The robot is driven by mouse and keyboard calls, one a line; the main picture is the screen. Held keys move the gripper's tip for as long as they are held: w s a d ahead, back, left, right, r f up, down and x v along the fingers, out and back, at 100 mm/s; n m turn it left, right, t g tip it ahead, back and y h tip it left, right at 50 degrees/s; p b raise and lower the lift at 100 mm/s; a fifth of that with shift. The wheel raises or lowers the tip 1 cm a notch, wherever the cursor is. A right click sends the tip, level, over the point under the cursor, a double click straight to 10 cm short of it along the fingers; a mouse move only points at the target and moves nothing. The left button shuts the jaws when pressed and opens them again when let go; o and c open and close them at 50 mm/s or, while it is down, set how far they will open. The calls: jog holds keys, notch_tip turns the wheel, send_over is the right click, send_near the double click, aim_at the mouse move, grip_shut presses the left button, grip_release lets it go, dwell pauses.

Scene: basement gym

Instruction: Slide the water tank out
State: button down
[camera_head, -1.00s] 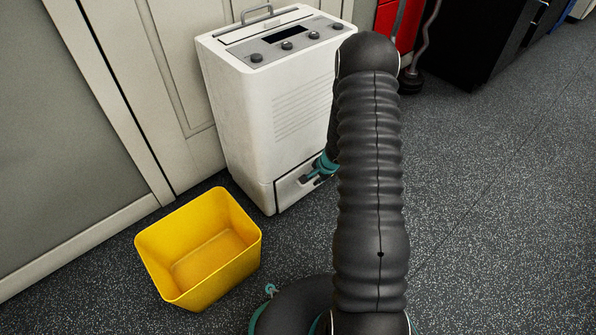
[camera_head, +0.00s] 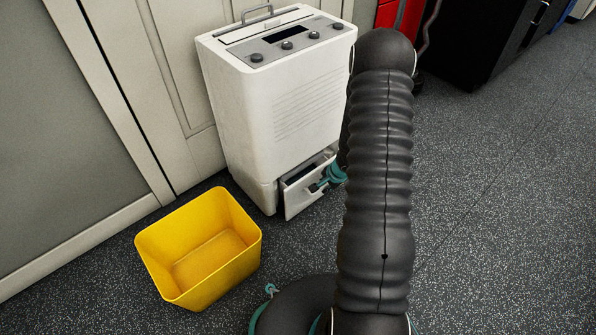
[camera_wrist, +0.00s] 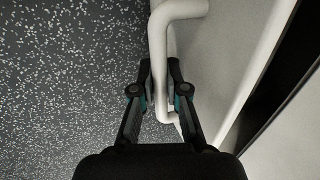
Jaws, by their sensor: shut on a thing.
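The water tank (camera_head: 303,198) is a white drawer low in the front of the white dehumidifier (camera_head: 262,110). It stands partly out, and its open top shows a dark inside. My gripper (camera_head: 319,186) is at the front of the tank, partly hidden by my arm. In the wrist view my gripper (camera_wrist: 159,90) has its two fingers on either side of the pale bar handle (camera_wrist: 158,50) and is shut on it. The tank's front (camera_wrist: 215,75) lies to the right of the handle there.
An empty yellow bin (camera_head: 205,255) stands on the floor left of the tank, close to the dehumidifier. Pale panelled doors (camera_head: 100,90) are behind. The speckled floor (camera_head: 480,210) is open to the right. Red and black equipment (camera_head: 470,45) stands at the back right.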

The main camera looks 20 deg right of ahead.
jog(key=s+d, duration=0.2)
jog(key=s, duration=0.6)
jog(key=s+d, duration=0.3)
jog(key=s, duration=0.4)
jog(key=shift+s+d, duration=0.35)
dwell(2.1)
jog(key=c, duration=1.1)
grip_release()
jog(key=shift+o, duration=0.3)
jog(key=p+v, duration=0.4)
jog(key=v, duration=0.5)
